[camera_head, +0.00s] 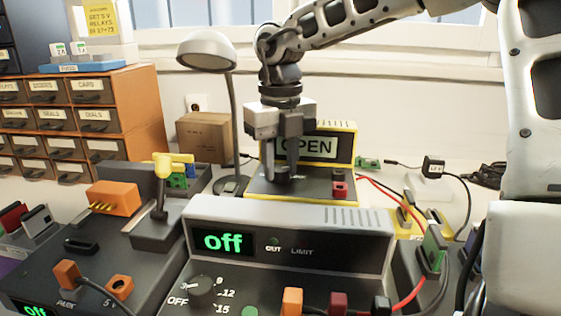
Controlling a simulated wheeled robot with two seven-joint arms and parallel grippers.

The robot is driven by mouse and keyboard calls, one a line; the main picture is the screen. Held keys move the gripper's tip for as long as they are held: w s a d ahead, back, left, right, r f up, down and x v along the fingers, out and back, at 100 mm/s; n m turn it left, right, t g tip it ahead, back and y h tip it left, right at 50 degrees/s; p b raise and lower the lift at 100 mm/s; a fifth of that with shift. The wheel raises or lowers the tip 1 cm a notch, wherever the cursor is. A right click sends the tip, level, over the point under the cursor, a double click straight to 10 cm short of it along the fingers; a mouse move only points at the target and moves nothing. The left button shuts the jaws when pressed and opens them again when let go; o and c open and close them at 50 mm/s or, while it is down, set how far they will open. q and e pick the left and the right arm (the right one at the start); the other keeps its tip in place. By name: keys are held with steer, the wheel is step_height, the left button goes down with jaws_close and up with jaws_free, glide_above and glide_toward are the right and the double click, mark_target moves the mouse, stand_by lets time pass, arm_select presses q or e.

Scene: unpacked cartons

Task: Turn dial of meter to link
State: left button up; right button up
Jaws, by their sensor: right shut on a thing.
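The meter (318,147) is a dark device with a yellow frame, standing behind the grey power supply. Its screen reads "OPEN". My right gripper (285,172) points down at the meter's sloping front panel, left of its red socket. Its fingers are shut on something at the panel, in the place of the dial. The dial and its markings are hidden behind the fingers, so I cannot tell its setting. My left gripper is not in view.
A grey power supply (350,216) reading "off", with its own knob (202,290), stands in front. A lamp (207,52) and a cardboard box (207,137) are behind left. A dark station (110,245) stands left. Red and black leads run on the right. Drawers (90,90) fill the back left.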

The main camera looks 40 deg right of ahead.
steer(key=o, duration=1)
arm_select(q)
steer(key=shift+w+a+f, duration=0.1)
arm_select(e)
step_height(320, 180, up, 9)
steer(key=p, duration=0.3)
step_height(320, 180, up, 6)
steer(key=p, duration=0.1)
glide_above(280, 168)
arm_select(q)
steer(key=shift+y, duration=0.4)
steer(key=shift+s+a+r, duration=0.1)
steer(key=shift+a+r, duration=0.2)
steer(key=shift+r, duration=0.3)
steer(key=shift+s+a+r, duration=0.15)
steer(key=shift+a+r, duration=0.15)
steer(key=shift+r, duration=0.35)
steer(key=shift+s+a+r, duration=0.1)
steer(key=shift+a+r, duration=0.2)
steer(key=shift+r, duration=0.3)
arm_select(e)
steer(key=shift+r, duration=0.5)
